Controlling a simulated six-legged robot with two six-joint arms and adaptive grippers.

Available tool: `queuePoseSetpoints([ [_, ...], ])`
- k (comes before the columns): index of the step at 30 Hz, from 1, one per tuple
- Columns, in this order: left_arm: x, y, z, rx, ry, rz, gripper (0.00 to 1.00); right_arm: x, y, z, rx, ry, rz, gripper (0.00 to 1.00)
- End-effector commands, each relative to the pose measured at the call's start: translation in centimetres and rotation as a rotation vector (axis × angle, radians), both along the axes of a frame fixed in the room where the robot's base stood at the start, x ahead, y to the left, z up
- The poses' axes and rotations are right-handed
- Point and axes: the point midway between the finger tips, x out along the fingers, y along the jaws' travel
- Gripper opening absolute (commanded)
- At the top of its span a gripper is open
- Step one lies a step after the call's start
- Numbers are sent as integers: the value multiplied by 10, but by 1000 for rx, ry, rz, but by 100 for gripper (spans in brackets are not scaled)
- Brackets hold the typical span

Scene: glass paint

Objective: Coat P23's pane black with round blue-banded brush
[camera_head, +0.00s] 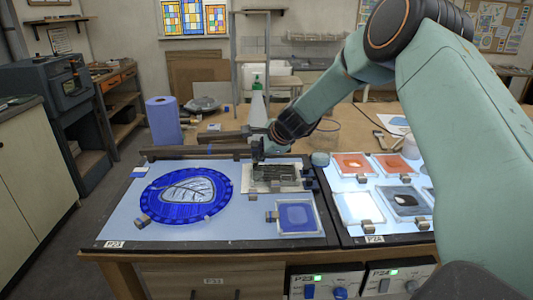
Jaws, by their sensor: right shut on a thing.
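The P23 light table (240,228) holds a large round blue pane (161,212) with a pale, leaf-patterned centre. A small square pane with a blue middle (297,217) lies in a clear frame at its right front. A pale plate with dark marks (288,184) lies at the back right. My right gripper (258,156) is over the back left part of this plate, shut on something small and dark. The held thing is too small to make out, and no blue band is readable. I cannot tell whether it touches the plate. My left gripper does not show.
Light table P24 (378,238) at right carries several framed panes. A blue paper roll (163,121) and a green-topped bottle (257,105) stand behind P23. Dark bars (195,152) lie along its back edge. Small metal blocks (139,171) sit around the panes. My right arm covers the right side.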

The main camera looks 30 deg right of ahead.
Motion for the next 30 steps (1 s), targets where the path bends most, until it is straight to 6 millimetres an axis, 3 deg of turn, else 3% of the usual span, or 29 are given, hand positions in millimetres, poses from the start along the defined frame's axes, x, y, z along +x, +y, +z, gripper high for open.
queuePoseSetpoints([
  [11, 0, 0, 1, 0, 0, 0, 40, 2, 2, 2, 0, -1, -1, 0],
  [30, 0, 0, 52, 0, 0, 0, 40, 2, 2, 53, 0, -1, 0, 0],
])
